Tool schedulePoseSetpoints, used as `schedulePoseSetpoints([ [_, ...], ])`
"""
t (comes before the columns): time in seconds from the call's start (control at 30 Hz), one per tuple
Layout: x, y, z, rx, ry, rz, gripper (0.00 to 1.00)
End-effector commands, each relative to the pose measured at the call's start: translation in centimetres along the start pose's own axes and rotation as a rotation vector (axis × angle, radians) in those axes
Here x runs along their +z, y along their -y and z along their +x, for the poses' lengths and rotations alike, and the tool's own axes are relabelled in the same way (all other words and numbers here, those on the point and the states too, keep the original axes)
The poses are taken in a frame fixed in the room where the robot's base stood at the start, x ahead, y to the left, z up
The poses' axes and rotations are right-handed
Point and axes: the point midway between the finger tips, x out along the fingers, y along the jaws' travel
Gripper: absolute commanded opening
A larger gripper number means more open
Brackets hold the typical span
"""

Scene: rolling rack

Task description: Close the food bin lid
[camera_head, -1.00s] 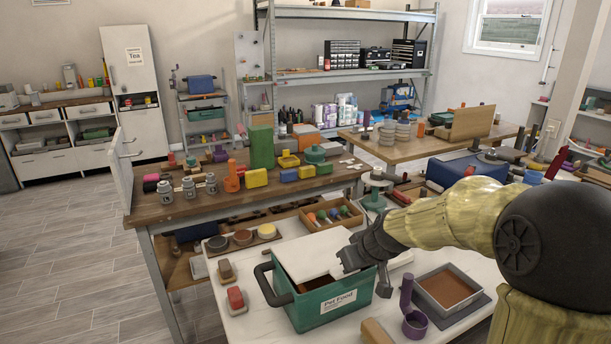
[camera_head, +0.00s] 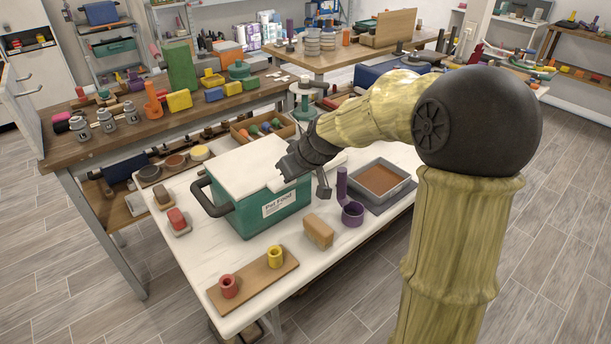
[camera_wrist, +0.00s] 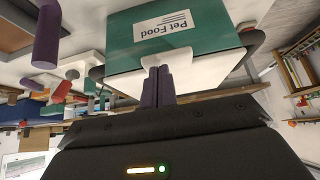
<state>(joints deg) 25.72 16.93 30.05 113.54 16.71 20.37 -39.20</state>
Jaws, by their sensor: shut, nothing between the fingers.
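The green food bin (camera_head: 262,218), labelled "Pet Food", stands on the white table with a dark handle at its left. Its flat white lid (camera_head: 243,165) lies across the top and no open gap shows from here. My gripper (camera_head: 284,176) is at the lid's front right edge, beside a small notch. In the wrist view my two dark fingers (camera_wrist: 158,86) are shut together at the edge of the white lid (camera_wrist: 205,72), with the green bin wall (camera_wrist: 125,45) beyond. Whether the fingertips touch the lid is unclear.
A purple cup (camera_head: 353,213), a tan block (camera_head: 318,232) and a brown-filled tray (camera_head: 383,180) stand right of the bin. A wooden board (camera_head: 252,280) with red and yellow cups lies in front. A red-topped block (camera_head: 177,219) is at the left.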

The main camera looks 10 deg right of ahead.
Motion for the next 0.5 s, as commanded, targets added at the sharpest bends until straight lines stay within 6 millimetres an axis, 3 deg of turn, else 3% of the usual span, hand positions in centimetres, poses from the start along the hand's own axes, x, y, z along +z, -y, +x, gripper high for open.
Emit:
schedulePoseSetpoints([
  [0.23, -2.6, 1.7, -3.1, -0.016, -0.003, -0.027, 0.0],
  [0.5, 1.5, 1.0, -3.4, -0.01, -0.001, -0.015, 0.0],
])
